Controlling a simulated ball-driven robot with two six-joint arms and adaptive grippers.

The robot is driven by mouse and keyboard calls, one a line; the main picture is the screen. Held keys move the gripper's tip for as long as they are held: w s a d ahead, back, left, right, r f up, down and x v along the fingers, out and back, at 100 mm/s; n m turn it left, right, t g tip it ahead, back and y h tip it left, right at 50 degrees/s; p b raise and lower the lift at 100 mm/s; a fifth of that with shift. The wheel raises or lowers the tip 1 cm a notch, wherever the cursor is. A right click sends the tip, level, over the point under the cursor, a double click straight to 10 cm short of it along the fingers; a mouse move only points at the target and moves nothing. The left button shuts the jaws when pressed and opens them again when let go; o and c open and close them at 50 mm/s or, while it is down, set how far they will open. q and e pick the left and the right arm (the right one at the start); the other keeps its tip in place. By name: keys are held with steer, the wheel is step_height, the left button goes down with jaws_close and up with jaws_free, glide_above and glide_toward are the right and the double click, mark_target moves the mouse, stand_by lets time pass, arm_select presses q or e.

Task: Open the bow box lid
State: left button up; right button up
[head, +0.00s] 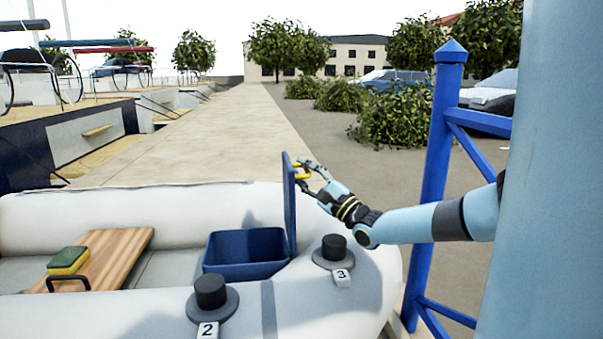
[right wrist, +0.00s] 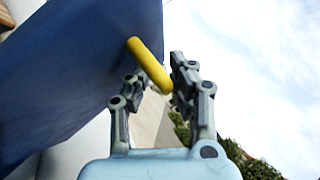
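The bow box (head: 245,262) is a dark blue open bin at the front of the inflatable boat. Its blue lid (head: 290,205) stands about upright at the box's right side, so the box is open. A yellow handle (head: 301,172) is on the lid's right face. My right gripper (head: 303,174) is at the handle. In the right wrist view the gripper (right wrist: 157,75) has its fingers apart on both sides of the yellow handle (right wrist: 148,62), with a gap visible; the right finger looks close to it or touching. The blue lid (right wrist: 70,75) fills the left there. My left gripper is not in view.
Black knobs labelled 2 (head: 210,292) and 3 (head: 334,248) sit on the boat's tube near the box. A wooden board (head: 110,255) with a green-yellow sponge (head: 68,261) lies at left. A blue post (head: 437,150) stands close by my right arm.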

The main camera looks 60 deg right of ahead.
steer(key=v, duration=1.2)
